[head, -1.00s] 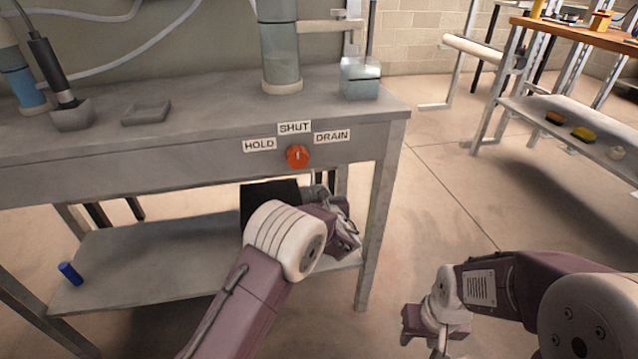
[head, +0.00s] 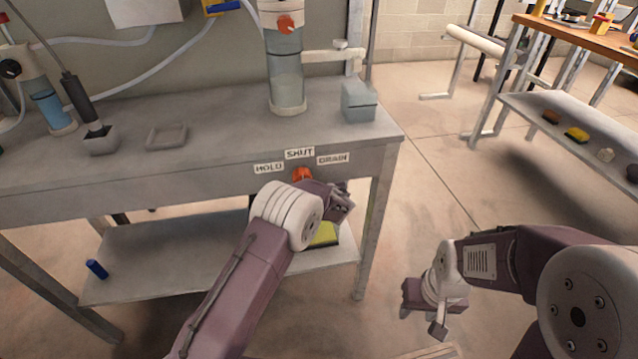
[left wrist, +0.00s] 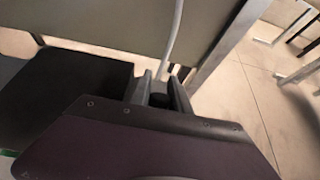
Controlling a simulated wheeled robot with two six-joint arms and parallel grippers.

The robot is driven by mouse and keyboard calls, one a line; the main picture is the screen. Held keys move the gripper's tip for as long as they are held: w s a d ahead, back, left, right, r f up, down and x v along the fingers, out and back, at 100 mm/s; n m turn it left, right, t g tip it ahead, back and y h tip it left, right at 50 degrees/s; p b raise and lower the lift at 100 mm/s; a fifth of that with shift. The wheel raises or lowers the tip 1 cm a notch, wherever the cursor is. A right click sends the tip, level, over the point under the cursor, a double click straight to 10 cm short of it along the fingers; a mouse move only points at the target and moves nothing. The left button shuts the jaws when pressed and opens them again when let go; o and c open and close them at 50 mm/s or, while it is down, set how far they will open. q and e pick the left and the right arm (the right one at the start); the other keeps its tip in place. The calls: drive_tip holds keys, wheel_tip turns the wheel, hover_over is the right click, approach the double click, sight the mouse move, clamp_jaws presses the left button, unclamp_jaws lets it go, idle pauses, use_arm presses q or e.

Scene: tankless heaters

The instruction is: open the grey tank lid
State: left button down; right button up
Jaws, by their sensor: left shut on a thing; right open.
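My left gripper (head: 343,205) is in front of the grey bench's front edge, just below the red knob. In the left wrist view its fingers (left wrist: 160,92) are shut on a small dark piece. A flat dark panel (left wrist: 65,95) lies left of the fingers; whether it is the grey tank lid, or joined to the held piece, I cannot tell. In the head view my left arm hides most of what is behind it; a yellow surface (head: 325,235) shows beside the arm above the lower shelf. My right gripper (head: 437,322) is open and empty, right of the bench.
The bench (head: 215,165) carries a clear cylinder (head: 286,85), a grey-blue box (head: 358,103) and a small tray (head: 166,136). The red knob (head: 302,174) sits below HOLD, SHUT and DRAIN labels. A blue cylinder (head: 96,269) is on the lower shelf.

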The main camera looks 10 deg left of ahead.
use_arm(q)
drive_tip(key=shift+r, duration=0.1)
drive_tip(key=c, duration=1.3)
unclamp_jaws()
drive_tip(key=shift+w, duration=0.1)
drive_tip(key=shift+o, duration=0.2)
drive_tip(key=shift+s+d+r, duration=0.15)
drive_tip(key=shift+s, duration=0.2)
drive_tip(key=shift+p+v, duration=0.6)
drive_tip(key=shift+v, duration=0.35)
drive_tip(key=s+d+p, duration=0.3)
drive_tip(key=s, duration=0.8)
drive_tip(key=shift+s+d, duration=0.35)
